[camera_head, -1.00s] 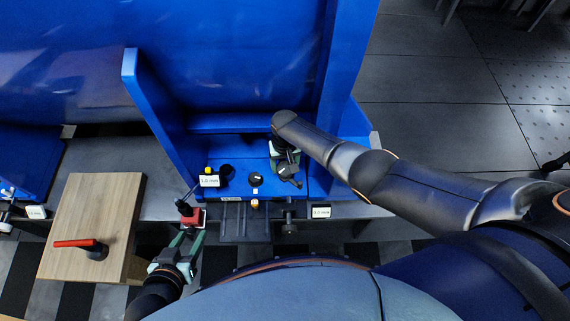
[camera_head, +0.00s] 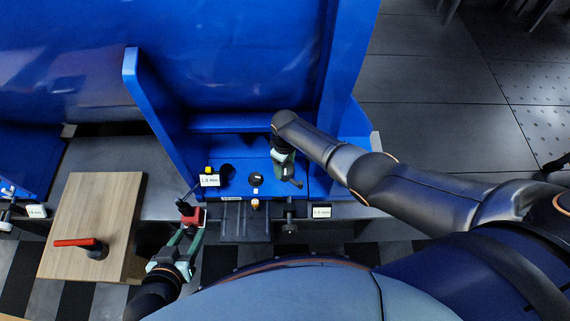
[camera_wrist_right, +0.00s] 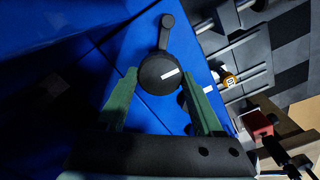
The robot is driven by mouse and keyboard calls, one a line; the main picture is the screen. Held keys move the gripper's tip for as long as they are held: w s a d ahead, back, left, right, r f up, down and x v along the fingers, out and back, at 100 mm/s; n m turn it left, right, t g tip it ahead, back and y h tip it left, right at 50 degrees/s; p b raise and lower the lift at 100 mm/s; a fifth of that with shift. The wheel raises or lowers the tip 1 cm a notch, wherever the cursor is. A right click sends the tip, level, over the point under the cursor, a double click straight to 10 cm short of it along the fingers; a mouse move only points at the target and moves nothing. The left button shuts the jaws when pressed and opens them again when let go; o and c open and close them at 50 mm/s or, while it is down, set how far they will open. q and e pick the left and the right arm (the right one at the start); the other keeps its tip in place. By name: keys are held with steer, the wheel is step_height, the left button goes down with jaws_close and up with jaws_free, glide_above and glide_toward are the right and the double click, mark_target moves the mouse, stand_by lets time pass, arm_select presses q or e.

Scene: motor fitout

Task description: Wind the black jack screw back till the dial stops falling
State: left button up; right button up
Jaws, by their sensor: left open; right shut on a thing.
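The black jack screw (camera_wrist_right: 157,74) is a round black head with a white stripe and a crank arm, on the blue machine foot in the right wrist view. My right gripper (camera_wrist_right: 160,92) is shut on it, with its green fingers on either side of the head. In the head view my right gripper (camera_head: 284,170) hides most of the screw. My left gripper (camera_head: 190,232) is open at a red block (camera_head: 193,217); contact is unclear.
White labels (camera_head: 210,180) (camera_head: 321,212) flank this area. A wooden board (camera_head: 93,215) with a red-handled tool (camera_head: 80,243) lies left. Blue walls rise behind and beside the screw.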

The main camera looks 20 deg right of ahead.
mark_target(285, 167)
steer(key=shift+n, duration=0.3)
steer(key=o, duration=1.4)
arm_select(q)
steer(key=shift+d, duration=0.1)
steer(key=r+p, duration=0.1)
steer(key=p, duration=0.1)
steer(key=r+p, duration=0.2)
steer(key=p, duration=0.1)
steer(key=d+r+p, duration=0.1)
steer(key=r+p, duration=0.1)
steer(key=shift+w+r, duration=0.15)
arm_select(e)
step_height(285, 167, up, 12)
steer(key=shift+r, duration=0.1)
arm_select(q)
steer(key=shift+w, duration=0.1)
steer(key=shift+s, duration=0.35)
